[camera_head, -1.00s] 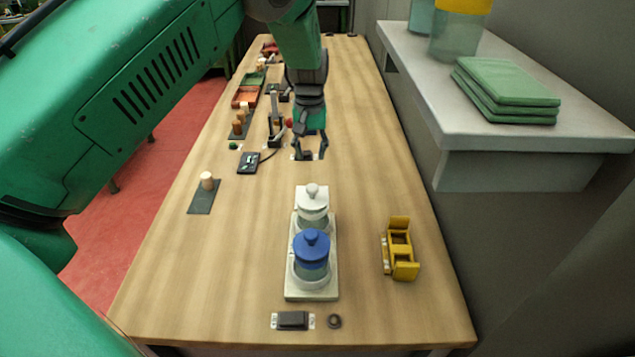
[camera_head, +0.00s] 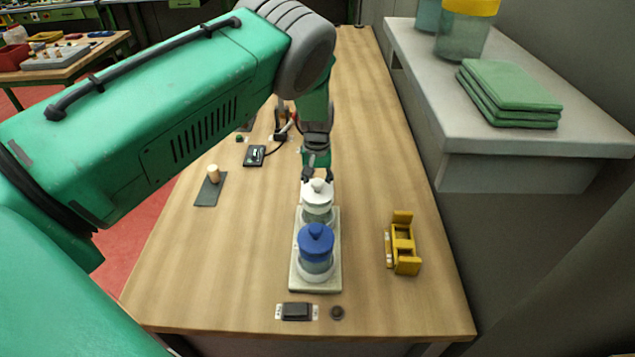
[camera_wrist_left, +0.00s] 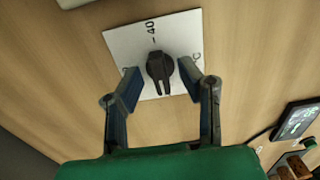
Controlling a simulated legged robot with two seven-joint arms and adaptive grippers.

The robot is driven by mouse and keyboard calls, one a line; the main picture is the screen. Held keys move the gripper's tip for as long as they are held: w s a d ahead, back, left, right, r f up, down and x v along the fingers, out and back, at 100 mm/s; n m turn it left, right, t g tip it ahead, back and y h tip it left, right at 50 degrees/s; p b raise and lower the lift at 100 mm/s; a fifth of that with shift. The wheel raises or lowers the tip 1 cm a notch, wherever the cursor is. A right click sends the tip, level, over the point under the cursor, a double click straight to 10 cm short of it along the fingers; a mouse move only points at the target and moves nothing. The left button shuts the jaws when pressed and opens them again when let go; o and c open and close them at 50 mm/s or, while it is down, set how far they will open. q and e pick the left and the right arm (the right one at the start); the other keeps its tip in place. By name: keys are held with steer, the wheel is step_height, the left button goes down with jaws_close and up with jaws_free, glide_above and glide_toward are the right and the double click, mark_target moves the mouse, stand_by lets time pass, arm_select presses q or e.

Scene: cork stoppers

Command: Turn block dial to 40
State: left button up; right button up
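The block dial (camera_wrist_left: 160,70) is a black knob on a white square plate (camera_wrist_left: 118,40) on the wooden table, in the left wrist view. The plate reads "40" beyond the knob, with a tick beside it, and part of a letter or number by the right finger. I cannot tell which end of the knob is its pointer. My left gripper (camera_wrist_left: 161,80) is open, one finger on each side of the knob, with gaps showing. In the head view my left gripper (camera_head: 317,173) is just behind the white-lidded jar, and the dial is hidden. My right gripper is not in view.
The white-lidded jar (camera_head: 317,196) and blue-lidded jar (camera_head: 315,250) stand on a pale base (camera_head: 333,279) close in front of the gripper. A yellow holder (camera_head: 403,244) is to their right. A small black screen (camera_head: 254,156) and a cork stopper (camera_head: 213,173) are left.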

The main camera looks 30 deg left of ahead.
arm_select(q)
jaws_close()
